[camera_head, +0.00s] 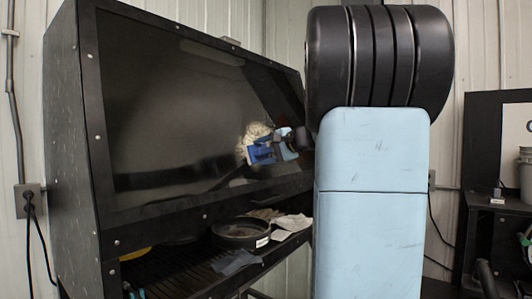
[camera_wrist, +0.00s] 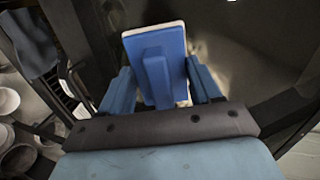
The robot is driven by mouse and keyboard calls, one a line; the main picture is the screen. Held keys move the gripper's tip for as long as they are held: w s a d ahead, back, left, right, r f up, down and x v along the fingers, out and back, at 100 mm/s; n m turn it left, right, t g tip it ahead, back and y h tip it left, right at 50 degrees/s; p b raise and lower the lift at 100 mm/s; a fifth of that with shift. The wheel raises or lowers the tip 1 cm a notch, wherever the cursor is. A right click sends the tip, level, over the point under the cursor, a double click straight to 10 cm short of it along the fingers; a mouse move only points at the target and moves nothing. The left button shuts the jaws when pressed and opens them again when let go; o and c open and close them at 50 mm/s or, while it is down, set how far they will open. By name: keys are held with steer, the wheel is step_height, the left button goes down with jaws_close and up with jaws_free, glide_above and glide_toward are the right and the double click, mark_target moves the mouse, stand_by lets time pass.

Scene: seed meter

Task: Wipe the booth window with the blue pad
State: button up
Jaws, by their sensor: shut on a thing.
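The booth window (camera_head: 160,110) is a dark sloped pane in a black frame, filling the left half of the head view. A cream, blotchy patch (camera_head: 251,137) shows on its lower right part; a pale smear also shows beside the pad in the wrist view (camera_wrist: 208,72). My gripper (camera_head: 279,149) is at this lower right part of the pane. I cannot tell whether the pad touches the glass.
Below the window, an open shelf holds a dark round pan (camera_head: 240,233), crumpled pale cloths (camera_head: 291,224) and a dark rag (camera_head: 235,262). A wall outlet (camera_head: 28,200) with cords is at the left. My own arm hides the window's right end.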

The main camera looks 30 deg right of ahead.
steer(key=shift+w+d+f, duration=0.15)
steer(key=shift+w+f, duration=0.1)
steer(key=shift+w, duration=0.5)
steer(key=shift+x, duration=1.95)
steer(key=shift+x, duration=0.95)
steer(key=shift+w+d, duration=0.1)
steer(key=shift+d, duration=0.1)
steer(key=shift+w+d, duration=0.3)
steer(key=shift+d, duration=0.6)
steer(key=shift+w+d, duration=0.25)
steer(key=shift+d, duration=0.6)
steer(key=shift+w+d, duration=1.65)
steer(key=shift+d, duration=2.6)
steer(key=shift+w+d, duration=1.65)
steer(key=shift+d, duration=2.55)
steer(key=shift+s+a+r, duration=0.15)
steer(key=shift+a+r, duration=0.5)
steer(key=shift+a, duration=0.3)
steer(key=shift+s+a+r, duration=0.15)
steer(key=shift+a+r, duration=0.5)
steer(key=shift+a, duration=0.35)
